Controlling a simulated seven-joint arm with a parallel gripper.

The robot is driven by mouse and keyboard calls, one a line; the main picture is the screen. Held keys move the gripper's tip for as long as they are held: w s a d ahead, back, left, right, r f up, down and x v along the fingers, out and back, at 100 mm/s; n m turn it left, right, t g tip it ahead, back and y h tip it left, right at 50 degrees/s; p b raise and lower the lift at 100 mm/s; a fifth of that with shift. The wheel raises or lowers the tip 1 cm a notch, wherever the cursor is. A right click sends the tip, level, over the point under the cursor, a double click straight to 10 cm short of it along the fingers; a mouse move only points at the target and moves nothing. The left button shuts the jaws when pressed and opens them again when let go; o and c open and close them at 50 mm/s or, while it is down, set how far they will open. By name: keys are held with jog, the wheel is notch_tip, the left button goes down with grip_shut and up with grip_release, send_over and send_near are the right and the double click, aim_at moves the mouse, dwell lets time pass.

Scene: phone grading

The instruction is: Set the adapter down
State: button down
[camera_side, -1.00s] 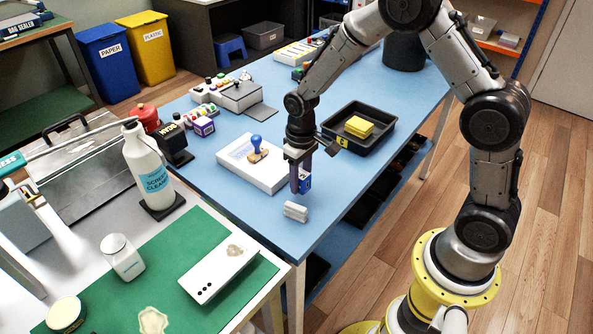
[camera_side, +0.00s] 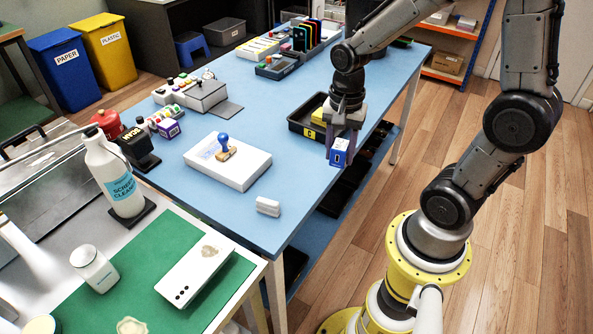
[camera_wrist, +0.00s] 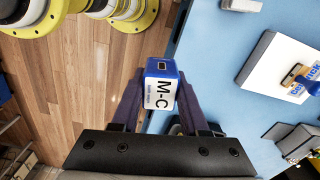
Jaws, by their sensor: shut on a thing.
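The adapter is a small blue block (camera_side: 340,152) with a white face; in the wrist view (camera_wrist: 161,95) that label reads "M-C" and a dark port shows on its blue end. My gripper (camera_side: 341,147) is shut on it, with one purple finger on each side. In the side view the adapter appears by the right edge of the blue table (camera_side: 235,232), just in front of the black tray (camera_side: 299,128). In the wrist view it shows against the wood floor beside the table edge. It looks held in the air; its exact height is unclear.
The black tray has a yellow "C" tag and yellow items, partly hidden by my gripper. A small white block (camera_side: 268,206) lies near the table's front. A white box (camera_side: 229,170) bears a blue-handled stamp (camera_side: 224,146). Bare blue table lies between the box and the right edge.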

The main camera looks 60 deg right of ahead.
jog(key=shift+d+r, duration=0.1)
jog(key=shift+d, duration=0.05)
jog(key=w+d+f, duration=0.2)
jog(key=w+f, duration=0.2)
jog(key=w, duration=0.4)
send_over(297, 171)
jog(key=s, duration=0.1)
notch_tip(297, 171, down, 4)
jog(key=shift+s+a+f, duration=0.1)
jog(key=shift+a+f, duration=0.05)
jog(key=shift+f, duration=0.05)
jog(key=shift+w+f, duration=0.5)
jog(key=shift+f, duration=0.1)
jog(key=shift+w+d+f, duration=0.1)
jog(key=shift+f, duration=0.7)
jog(key=shift+w+d+f, duration=0.1)
jog(key=shift+f, duration=0.65)
jog(key=shift+f, duration=0.2)
jog(key=shift+c, duration=2.1)
grip_release()
